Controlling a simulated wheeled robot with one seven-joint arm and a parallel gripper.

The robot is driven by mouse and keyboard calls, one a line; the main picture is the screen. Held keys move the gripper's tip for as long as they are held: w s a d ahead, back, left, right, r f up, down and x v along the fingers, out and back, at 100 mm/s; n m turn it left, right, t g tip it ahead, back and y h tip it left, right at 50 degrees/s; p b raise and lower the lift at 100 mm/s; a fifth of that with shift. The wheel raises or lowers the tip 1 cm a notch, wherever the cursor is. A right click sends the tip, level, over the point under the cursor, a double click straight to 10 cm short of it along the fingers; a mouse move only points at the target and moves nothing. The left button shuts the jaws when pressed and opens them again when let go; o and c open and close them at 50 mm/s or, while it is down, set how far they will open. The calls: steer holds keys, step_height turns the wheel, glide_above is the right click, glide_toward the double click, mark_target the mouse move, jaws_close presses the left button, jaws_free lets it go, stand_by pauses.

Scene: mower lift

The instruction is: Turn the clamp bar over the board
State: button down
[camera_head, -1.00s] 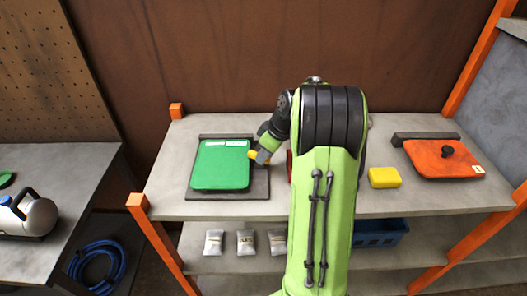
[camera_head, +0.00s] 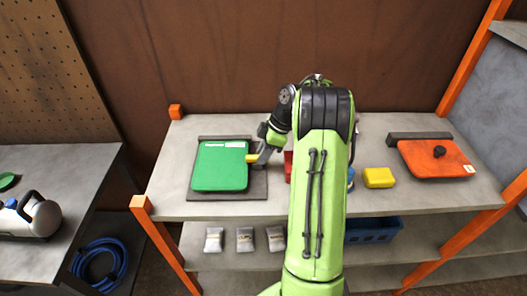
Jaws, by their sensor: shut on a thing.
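The green board (camera_head: 218,170) lies flat on a dark grey base plate (camera_head: 228,196) on the left part of the shelf top. The yellow clamp bar (camera_head: 252,158) shows as a short piece at the board's right edge. My gripper (camera_head: 258,156) is shut on the clamp bar, just right of the board. The rest of the bar is hidden by my gripper, and I cannot tell how far it reaches over the board.
A red object (camera_head: 288,167) is partly hidden behind my arm. A yellow block (camera_head: 378,177) and an orange lidded plate with a black knob (camera_head: 437,160) lie to the right. Below are several small pouches (camera_head: 245,240) and a blue crate (camera_head: 385,229).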

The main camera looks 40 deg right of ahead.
stand_by(0.3)
steer(key=c, duration=1)
jaws_free()
steer(key=shift+o, duration=0.2)
steer(key=p+v, duration=0.6)
steer(key=v, duration=0.9)
steer(key=shift+r, duration=0.45)
